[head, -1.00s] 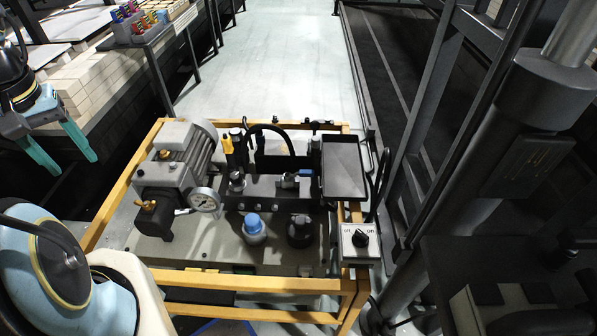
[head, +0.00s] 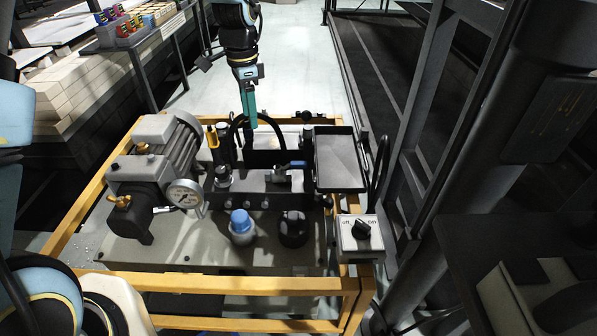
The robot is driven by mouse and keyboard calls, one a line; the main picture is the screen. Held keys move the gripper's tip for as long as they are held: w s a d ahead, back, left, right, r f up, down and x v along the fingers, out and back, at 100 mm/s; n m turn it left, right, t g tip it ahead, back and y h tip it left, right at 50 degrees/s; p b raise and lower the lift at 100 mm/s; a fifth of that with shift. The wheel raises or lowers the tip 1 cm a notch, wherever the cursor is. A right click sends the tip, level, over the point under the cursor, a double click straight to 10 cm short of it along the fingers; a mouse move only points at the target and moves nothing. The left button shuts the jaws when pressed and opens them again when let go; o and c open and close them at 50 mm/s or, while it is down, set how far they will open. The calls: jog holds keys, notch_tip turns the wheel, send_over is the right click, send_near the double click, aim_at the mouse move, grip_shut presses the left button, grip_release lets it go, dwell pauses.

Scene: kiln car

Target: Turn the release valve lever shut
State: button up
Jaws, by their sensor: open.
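A small lever with a blue handle (head: 296,164) sits on a valve fitting (head: 279,175) on the dark manifold of the hydraulic unit. It lies roughly level, its handle pointing right; I take it to be the release valve lever. My gripper (head: 250,124) hangs fingers down behind and above the manifold, up and left of the lever and apart from it. Its teal fingers are seen nearly edge-on, so the gap between them is hidden. It holds nothing that I can see. A yellow-topped upright part (head: 212,138) stands left of the gripper.
A motor (head: 165,150), pressure gauge (head: 185,194), blue-capped filler (head: 241,222) and black knob (head: 293,226) crowd the unit. A black hose loop rises by my fingers. A dark tray (head: 339,160) is right of the lever, an off/on switch box (head: 361,233) in front.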

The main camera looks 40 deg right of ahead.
aim_at(299, 163)
jog(key=s+d+f+m+b, duration=0.1)
jog(key=s+d+f+m, duration=0.5)
jog(key=d, duration=0.4)
jog(key=shift+n, duration=0.6)
jog(key=f, duration=0.9)
jog(key=shift+s+a+f, duration=0.15)
jog(key=shift+s+f, duration=0.15)
jog(key=shift+c, duration=0.2)
grip_shut()
